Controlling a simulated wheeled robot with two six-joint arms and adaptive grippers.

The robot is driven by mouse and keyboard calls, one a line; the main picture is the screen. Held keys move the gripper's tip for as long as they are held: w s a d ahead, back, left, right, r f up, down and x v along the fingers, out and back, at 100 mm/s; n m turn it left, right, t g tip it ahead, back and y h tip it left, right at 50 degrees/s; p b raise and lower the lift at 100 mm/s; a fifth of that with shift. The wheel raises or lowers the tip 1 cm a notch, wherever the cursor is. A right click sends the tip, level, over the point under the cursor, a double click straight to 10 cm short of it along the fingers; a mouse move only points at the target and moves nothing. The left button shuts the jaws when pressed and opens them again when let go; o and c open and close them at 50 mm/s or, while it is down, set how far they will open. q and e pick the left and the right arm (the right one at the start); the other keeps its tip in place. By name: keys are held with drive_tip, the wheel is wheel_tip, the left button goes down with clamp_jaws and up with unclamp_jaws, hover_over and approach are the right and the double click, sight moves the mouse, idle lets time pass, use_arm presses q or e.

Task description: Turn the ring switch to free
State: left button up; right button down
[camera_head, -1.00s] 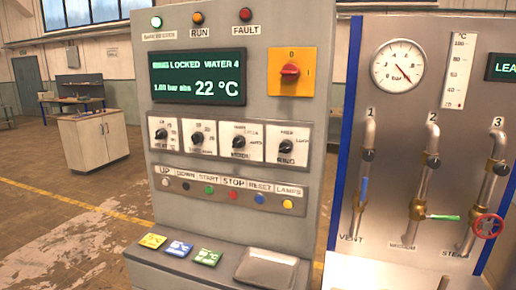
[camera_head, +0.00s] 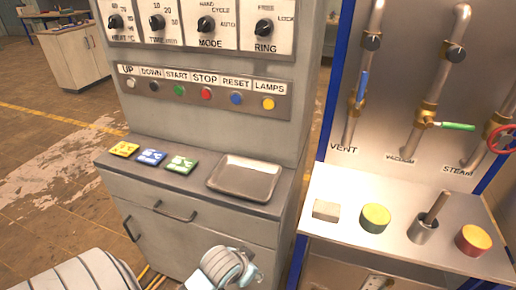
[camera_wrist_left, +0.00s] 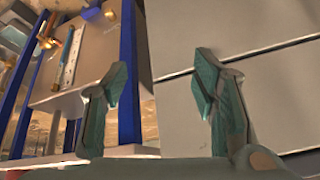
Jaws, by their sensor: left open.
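The ring switch (camera_head: 264,28) is a black rotary knob on a white plate marked RING, at the right end of the knob row on the grey control cabinet. Its plate reads FREE at the top and LOCK to the right; the pointer is too small to read surely. My left gripper (camera_wrist_left: 157,85) is open and empty in the left wrist view, its two teal fingers apart beside grey cabinet panels. In the head view my left arm is low at the bottom edge, well below the switch. My right gripper is not in view.
Push buttons (camera_head: 206,94) line the panel below the knobs. A metal tray (camera_head: 246,178) and coloured tags (camera_head: 152,157) lie on the cabinet ledge. To the right stands a pipe panel with a blue-handled valve (camera_head: 362,88) and a shelf with blocks (camera_head: 375,218).

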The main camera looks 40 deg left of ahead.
use_arm(q)
drive_tip(key=w+r+t, duration=0.1)
drive_tip(key=w+r, duration=0.1)
drive_tip(key=r, duration=0.2)
drive_tip(key=w+r+t, duration=0.1)
drive_tip(key=w+r, duration=0.2)
drive_tip(key=r, duration=0.1)
drive_tip(key=w+a+r+t, duration=0.1)
drive_tip(key=w+r, duration=0.1)
drive_tip(key=r, duration=0.2)
drive_tip(key=shift+w+r+b, duration=0.2)
drive_tip(key=shift+r+b, duration=0.15)
drive_tip(key=n+t+y, duration=0.4)
drive_tip(key=t+y, duration=0.1)
drive_tip(key=t, duration=0.3)
approach(261, 30)
drive_tip(key=v, duration=0.5)
drive_tip(key=p+x, duration=0.6)
drive_tip(key=x, duration=0.9)
drive_tip(key=shift+p, duration=0.3)
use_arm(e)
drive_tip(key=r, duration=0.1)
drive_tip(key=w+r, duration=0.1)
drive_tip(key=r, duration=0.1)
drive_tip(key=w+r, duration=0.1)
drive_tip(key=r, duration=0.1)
use_arm(q)
drive_tip(key=c, duration=1.2)
